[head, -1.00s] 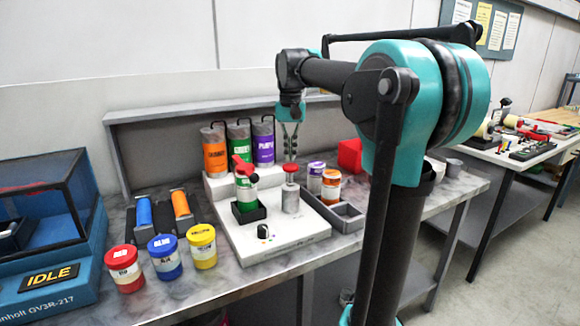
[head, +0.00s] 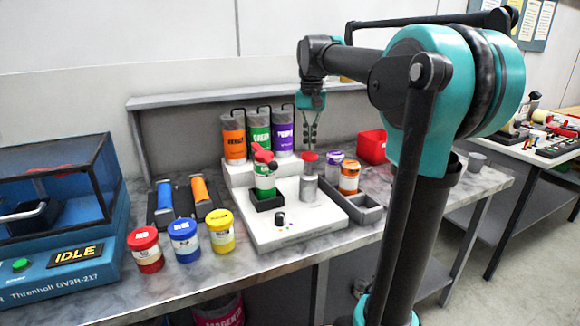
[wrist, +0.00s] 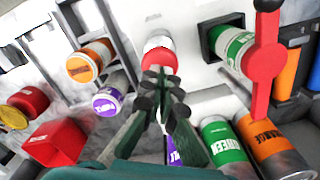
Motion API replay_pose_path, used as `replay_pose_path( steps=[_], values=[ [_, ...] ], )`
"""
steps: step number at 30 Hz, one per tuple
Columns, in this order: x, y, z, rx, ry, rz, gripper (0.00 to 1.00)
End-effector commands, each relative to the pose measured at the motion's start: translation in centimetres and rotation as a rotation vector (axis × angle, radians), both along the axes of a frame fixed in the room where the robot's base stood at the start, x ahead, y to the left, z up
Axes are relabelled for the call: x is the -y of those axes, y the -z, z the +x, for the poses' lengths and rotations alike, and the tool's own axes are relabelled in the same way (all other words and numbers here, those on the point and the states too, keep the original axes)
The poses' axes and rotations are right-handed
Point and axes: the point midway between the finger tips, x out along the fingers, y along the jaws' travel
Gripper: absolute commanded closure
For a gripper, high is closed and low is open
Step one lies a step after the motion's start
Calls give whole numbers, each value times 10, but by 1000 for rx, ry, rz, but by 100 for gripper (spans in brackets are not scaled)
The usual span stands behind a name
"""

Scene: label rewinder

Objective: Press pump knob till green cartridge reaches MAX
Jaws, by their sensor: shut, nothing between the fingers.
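The pump knob (head: 308,157) is a red cap on a grey cylinder, standing on a white base unit. It also shows in the wrist view (wrist: 158,60), partly covered by my fingertips. My gripper (head: 310,145) is shut and empty, pointing down, with its tips at or just above the knob; I cannot tell whether they touch. The green cartridge (head: 265,180) stands in a black square holder left of the knob, with a red handle (wrist: 265,60) over it. Its fill level and any MAX mark are too small to read.
Tall orange, green and purple canisters (head: 258,136) stand behind the knob. Small purple and orange jars (head: 349,178) and a grey tray (head: 366,213) are to its right. Red, blue and yellow jars (head: 185,240) stand at the front left, beside a blue machine reading IDLE (head: 75,254).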

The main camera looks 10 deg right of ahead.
Motion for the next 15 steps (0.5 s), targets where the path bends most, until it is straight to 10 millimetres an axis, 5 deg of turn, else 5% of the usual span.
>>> replay_pose_path(
  steps=[15],
  values=[
    [0, 18, 0, 0, 0, 0, 100]
  ],
)
